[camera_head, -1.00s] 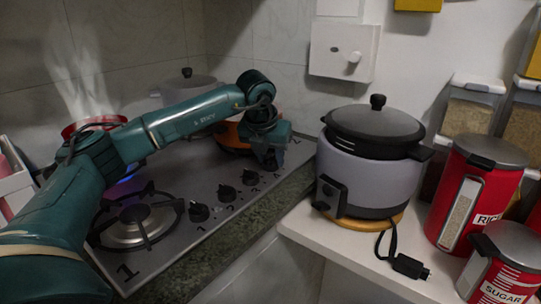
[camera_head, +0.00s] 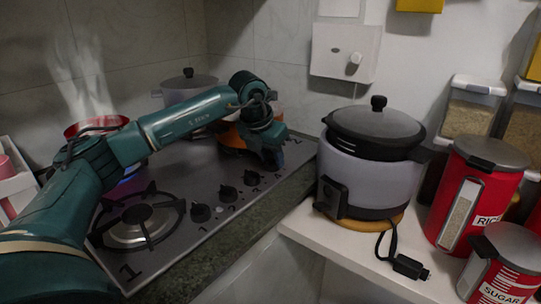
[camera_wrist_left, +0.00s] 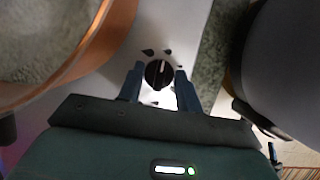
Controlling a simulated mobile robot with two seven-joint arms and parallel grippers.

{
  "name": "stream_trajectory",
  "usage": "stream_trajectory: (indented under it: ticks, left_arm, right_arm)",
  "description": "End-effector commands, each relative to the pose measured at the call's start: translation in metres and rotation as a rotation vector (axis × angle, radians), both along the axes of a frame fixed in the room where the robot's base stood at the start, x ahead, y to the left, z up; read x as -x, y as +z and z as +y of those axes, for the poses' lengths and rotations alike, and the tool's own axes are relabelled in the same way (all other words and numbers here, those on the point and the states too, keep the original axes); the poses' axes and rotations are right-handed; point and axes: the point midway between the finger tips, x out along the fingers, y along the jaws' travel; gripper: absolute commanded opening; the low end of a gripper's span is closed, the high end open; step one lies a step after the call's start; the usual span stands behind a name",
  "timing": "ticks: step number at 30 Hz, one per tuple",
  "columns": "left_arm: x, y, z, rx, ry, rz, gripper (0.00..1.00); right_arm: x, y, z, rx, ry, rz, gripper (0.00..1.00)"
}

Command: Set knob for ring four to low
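Three other knobs show along the stove's front edge in the camera_head view: one near the burner (camera_head: 200,212), a middle one (camera_head: 228,193) and one nearest the gripper (camera_head: 251,178). My right gripper is not in view.
An orange pan (camera_wrist_left: 112,47) lies close left of the fingers. A grey rice cooker (camera_head: 365,185) stands right of the stove on a white counter (camera_head: 312,228). A red pot (camera_head: 88,127) steams at the back left. The front-left burner (camera_head: 138,222) is empty.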

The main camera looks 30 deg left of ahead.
Motion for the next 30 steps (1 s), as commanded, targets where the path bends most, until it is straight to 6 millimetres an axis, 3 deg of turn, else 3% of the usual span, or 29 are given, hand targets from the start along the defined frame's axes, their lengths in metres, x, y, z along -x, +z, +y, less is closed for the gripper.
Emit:
stream_trajectory:
  ticks: [8, 17, 20, 30]
  left_arm:
    - [0.0, 0.001, 0.0, 0.0, 0.001, -0.001, 0.56]
    - [0.001, 0.004, 0.0, 0.0, 0.001, -0.002, 0.56]
    - [0.005, 0.015, 0.001, 0.0, 0.002, -0.003, 0.56]
    - [0.034, 0.085, 0.002, 0.001, 0.001, -0.006, 0.56]
  right_arm:
    - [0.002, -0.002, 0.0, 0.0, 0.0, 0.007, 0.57]
    - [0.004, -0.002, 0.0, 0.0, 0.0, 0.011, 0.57]
    - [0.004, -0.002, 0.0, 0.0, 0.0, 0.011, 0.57]
    - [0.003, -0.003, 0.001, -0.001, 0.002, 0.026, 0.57]
